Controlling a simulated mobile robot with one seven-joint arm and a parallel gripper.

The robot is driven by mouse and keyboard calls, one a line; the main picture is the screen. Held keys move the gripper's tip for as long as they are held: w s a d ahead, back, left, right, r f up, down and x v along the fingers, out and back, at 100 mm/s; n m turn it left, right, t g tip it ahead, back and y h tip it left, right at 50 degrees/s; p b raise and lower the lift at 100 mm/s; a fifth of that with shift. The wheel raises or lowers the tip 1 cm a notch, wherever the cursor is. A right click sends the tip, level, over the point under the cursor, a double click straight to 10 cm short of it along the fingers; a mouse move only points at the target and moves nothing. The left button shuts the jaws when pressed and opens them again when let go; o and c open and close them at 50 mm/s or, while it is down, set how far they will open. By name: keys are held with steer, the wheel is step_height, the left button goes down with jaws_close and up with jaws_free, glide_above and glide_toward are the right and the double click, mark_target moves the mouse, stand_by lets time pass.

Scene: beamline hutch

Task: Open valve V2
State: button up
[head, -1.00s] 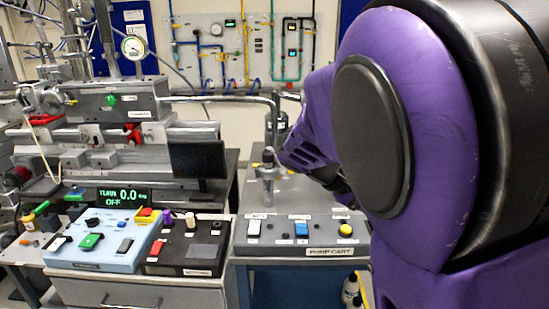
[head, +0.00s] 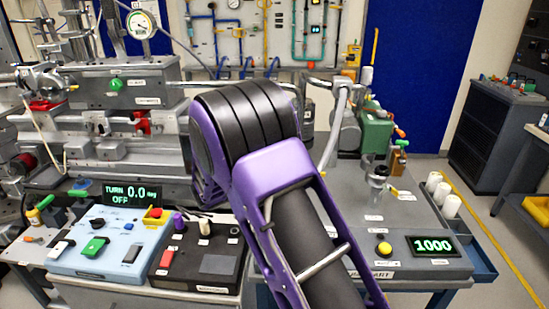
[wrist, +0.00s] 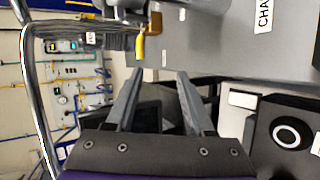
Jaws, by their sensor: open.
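I cannot read a V2 label in any view, so I cannot tell which valve is V2. In the wrist view a small yellow lever (wrist: 139,46) stands beside a brass-coloured block (wrist: 155,22), beyond my fingertips. In the head view a brass valve body (head: 398,160) with an orange handle (head: 400,132) stands by the green pump (head: 376,134) on the pump cart (head: 340,203). My gripper (wrist: 156,73) is open and empty in the wrist view, apart from the yellow lever. It does not show in the head view.
The cart also carries a grey pipe (head: 340,125), a yellow button (head: 383,249) and a display reading 1000 (head: 433,245). White bottles (head: 443,192) stand at its right. Control boxes (head: 100,245) and a TURN display (head: 131,194) are at left. Floor (head: 500,230) at right is clear.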

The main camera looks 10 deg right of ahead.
steer(key=w, duration=0.1)
steer(key=w+d+f+t+h, duration=0.1)
steer(key=w, duration=0.1)
steer(key=w+f+t, duration=0.1)
steer(key=w, duration=0.1)
steer(key=shift+w+d+f+h, duration=0.15)
steer(key=shift+w+d+h, duration=0.1)
steer(key=shift+d+h, duration=0.05)
steer(key=shift+w+d+t, duration=0.1)
steer(key=shift+w+t, duration=0.4)
steer(key=shift+w, duration=0.05)
steer(key=x, duration=1.7)
steer(key=shift+d, duration=0.1)
steer(key=shift+c, duration=0.2)
jaws_close()
